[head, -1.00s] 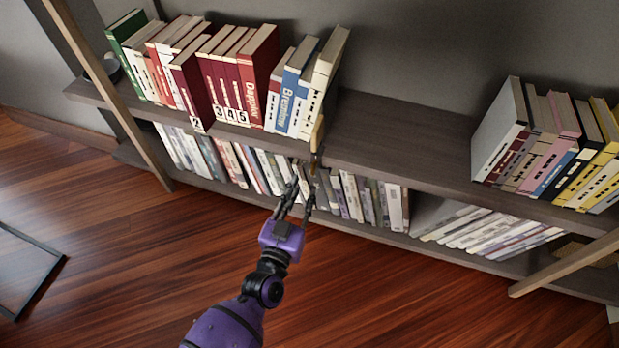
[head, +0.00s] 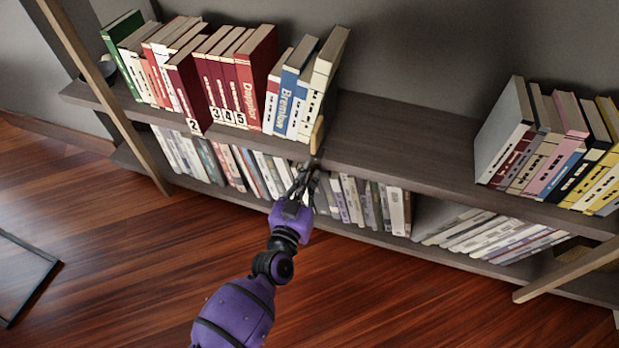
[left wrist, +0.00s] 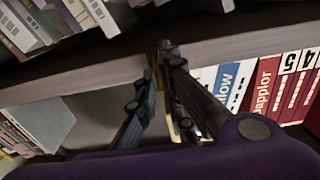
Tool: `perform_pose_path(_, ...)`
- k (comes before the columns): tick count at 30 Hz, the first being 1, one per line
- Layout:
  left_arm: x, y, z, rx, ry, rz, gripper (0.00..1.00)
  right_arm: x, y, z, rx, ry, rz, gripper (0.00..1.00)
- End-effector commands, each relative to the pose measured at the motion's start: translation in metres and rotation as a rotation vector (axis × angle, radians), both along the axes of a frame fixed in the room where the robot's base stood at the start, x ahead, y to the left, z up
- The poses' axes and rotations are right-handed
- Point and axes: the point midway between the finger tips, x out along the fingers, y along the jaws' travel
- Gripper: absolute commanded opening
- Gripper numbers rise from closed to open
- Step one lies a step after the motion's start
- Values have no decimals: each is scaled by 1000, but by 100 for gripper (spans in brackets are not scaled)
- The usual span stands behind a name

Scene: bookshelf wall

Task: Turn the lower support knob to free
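A tan upright book support (head: 317,135) stands at the right end of the upper shelf's book row; part of it also shows between my fingers in the left wrist view (left wrist: 173,128). The lower support knob is a small dark and brass piece at the shelf's front edge below it (head: 315,161), mostly covered by my fingertips; a brass bit shows at the tips in the left wrist view (left wrist: 154,77). My left gripper (head: 306,172) reaches up from below, its fingertips (left wrist: 162,62) drawn together at the knob and seemingly closed on it. My right gripper is not in view.
Red, white and blue books (head: 290,85) stand left of the support. The upper shelf (head: 400,140) is bare from there to another book group (head: 545,150) at right. The lower shelf's books (head: 350,197) lie close behind my gripper. Wooden floor (head: 130,250) is open in front.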

Motion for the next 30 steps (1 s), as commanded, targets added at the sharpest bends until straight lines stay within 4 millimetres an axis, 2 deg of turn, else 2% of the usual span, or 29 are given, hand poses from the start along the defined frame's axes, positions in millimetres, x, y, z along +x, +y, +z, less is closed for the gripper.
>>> perform_pose_path(14, 0, 0, 0, -68, 22, 0, 0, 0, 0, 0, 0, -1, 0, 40)
perform_pose_path(30, -1, 0, -1, -501, 164, 0, 0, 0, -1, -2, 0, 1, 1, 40)
